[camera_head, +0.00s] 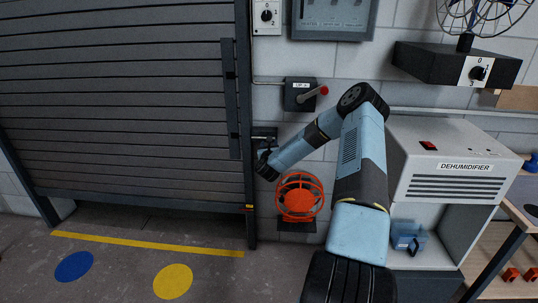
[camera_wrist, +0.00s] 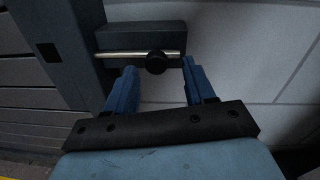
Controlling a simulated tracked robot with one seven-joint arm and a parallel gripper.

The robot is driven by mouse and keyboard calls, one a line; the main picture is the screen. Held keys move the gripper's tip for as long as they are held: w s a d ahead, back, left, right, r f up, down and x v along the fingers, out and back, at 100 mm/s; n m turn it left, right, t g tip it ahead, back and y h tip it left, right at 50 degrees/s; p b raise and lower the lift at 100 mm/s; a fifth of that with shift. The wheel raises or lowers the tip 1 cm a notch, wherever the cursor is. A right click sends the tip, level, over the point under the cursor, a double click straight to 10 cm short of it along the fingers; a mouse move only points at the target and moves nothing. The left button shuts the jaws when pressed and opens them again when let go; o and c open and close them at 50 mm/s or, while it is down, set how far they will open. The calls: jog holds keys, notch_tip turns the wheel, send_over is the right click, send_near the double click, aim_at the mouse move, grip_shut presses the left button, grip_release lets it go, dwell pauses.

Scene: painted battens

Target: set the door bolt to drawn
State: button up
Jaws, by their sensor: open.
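The door bolt is a bright metal rod (camera_wrist: 115,54) with a round black knob (camera_wrist: 155,62), in front of a dark block on the wall. In the wrist view the rod's left end meets the dark door frame. My gripper (camera_wrist: 158,66) is open, with one blue finger on each side of the knob. The right fingertip is near the rod's right end. I cannot tell whether either finger touches the bolt. In the head view my gripper (camera_head: 263,160) is just below the dark bolt block (camera_head: 264,133), and hides part of the bolt.
A grey roller door (camera_head: 125,100) fills the left. A dehumidifier (camera_head: 450,165) stands to the right. The floor before the door is clear.

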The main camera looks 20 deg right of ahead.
jog(key=v, duration=0.9)
jog(key=shift+s+a, duration=0.2)
jog(key=shift+s, duration=0.15)
